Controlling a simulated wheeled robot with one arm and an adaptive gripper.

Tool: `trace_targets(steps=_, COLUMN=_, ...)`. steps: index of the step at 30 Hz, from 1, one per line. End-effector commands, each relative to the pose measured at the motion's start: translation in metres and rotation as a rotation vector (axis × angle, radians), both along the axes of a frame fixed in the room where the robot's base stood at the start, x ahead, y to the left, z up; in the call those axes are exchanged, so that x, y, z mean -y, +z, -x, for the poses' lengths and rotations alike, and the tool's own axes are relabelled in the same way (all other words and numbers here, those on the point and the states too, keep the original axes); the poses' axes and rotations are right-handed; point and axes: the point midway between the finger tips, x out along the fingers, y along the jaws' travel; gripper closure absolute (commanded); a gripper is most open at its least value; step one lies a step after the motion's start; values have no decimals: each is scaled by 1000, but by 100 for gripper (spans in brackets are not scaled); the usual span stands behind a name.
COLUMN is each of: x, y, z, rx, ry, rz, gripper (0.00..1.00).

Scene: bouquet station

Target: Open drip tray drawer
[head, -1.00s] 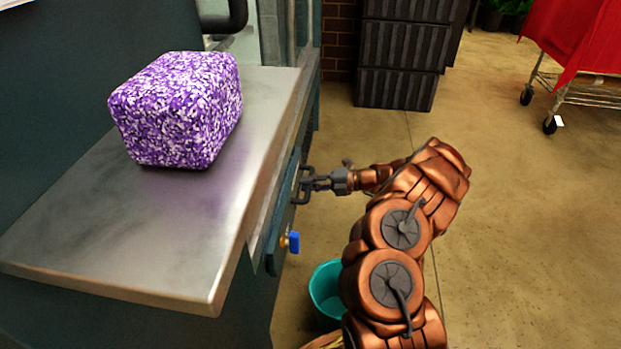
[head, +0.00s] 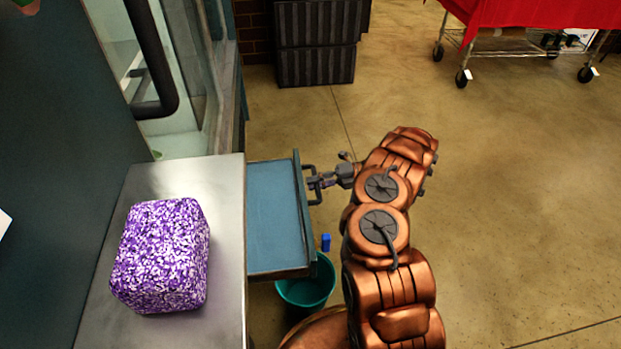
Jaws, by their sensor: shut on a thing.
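The drip tray drawer (head: 275,215) is a shallow blue tray that stands out to the right from under the steel counter (head: 226,225). Its inside shows from above and looks empty. A dark bar handle (head: 309,184) sits on its front panel. My gripper (head: 318,183) is shut on the handle at the drawer's right side. The fingertips are small in view and partly merge with the dark handle.
A purple and white speckled block (head: 163,256) sits on the counter. A teal bucket (head: 307,289) stands on the floor below the drawer, near a blue valve knob (head: 326,243). Black crates (head: 316,45) and a red-covered cart (head: 530,15) stand behind. The floor to the right is clear.

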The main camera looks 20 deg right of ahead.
Motion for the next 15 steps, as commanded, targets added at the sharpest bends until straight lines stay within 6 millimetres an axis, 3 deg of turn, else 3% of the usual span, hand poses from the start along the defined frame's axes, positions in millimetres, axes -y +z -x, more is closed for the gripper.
trace_targets(steps=15, x=10, y=-2, z=6, rx=-7, ry=7, rz=-2, gripper=100)
